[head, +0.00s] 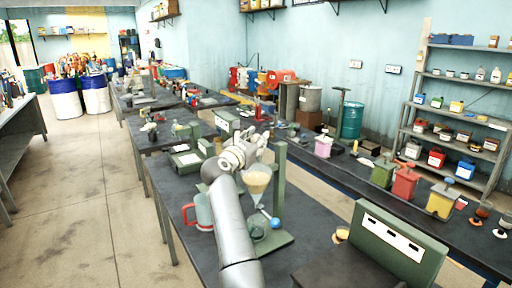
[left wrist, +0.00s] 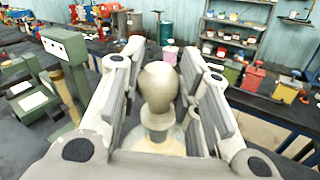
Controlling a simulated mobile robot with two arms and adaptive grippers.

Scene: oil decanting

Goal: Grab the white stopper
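The white stopper (left wrist: 158,84), a pale rounded knob on a narrower neck, stands upright between the fingers of my left gripper (left wrist: 163,75) in the left wrist view. The two fingers are spread on either side of it, and I see no clear grip on it. Below it is the pale mouth of the glass funnel (left wrist: 160,142). In the head view my left gripper (head: 250,150) is at the top of the funnel (head: 257,181), which holds a cream-coloured liquid. The stopper is not distinct there, hidden by the gripper. My right gripper is not in view.
A green stand (head: 279,180) rises close beside the funnel, with a blue ball (head: 275,223) at its lower part. A red-handled mug (head: 203,212) stands left of my arm. A green box-like device (head: 398,245) is at the front right.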

